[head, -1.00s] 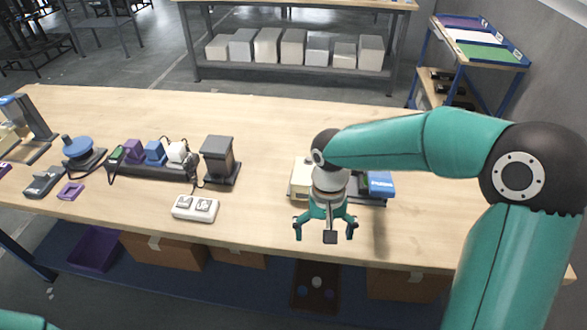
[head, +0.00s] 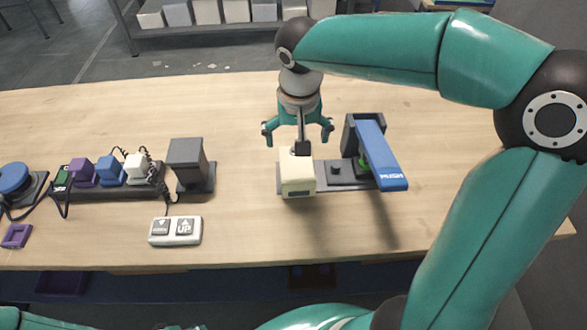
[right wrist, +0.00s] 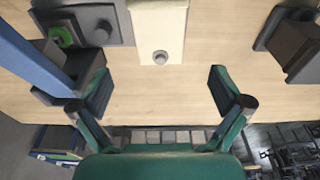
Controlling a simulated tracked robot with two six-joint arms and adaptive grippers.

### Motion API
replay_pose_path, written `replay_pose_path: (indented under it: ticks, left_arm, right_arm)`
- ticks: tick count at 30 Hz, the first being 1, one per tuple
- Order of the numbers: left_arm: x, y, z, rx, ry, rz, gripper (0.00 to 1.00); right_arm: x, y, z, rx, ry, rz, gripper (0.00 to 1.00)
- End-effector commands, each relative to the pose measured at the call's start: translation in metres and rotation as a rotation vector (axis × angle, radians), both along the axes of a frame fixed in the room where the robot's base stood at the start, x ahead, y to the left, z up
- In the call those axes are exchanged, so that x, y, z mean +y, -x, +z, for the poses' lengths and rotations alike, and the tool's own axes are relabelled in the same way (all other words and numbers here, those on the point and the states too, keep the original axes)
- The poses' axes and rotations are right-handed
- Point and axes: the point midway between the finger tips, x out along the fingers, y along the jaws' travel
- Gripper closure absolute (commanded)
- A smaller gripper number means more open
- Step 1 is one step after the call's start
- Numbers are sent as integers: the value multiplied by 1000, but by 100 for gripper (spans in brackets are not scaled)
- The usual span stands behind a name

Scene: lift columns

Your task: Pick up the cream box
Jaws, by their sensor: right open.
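The cream box (head: 297,180) stands at the left end of a grey base plate (head: 349,183) on the wooden table in the head view. In the right wrist view the cream box (right wrist: 158,25) is at the top centre, with a round grey knob on it. My right gripper (head: 298,136) is open and empty, on the far side of the box in the head view. In the right wrist view its spread fingers (right wrist: 160,85) show bare table between them, with the box beyond. My left gripper is not in view.
A blue PUSH lever (head: 378,155) on a dark stand is right of the box, with a small black knob (head: 336,168) between. A dark grey column (head: 187,165) and a white UP switch box (head: 175,231) are to the left. The far table area is clear.

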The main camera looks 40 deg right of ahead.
Motion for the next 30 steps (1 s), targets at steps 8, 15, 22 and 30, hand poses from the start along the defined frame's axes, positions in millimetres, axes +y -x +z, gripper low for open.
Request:
replay_pose_path:
  ticks: [8,15,22,30]
  left_arm:
    - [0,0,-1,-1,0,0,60]
    - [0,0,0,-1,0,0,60]
    - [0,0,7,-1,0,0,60]
    - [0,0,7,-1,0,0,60]
  right_arm:
    - [-4,-6,-54,4,1,1,0]
    - [-4,-8,-69,1,0,2,0]
    - [-5,-7,-97,5,0,2,0]
    - [-6,-11,-118,0,-1,1,0]
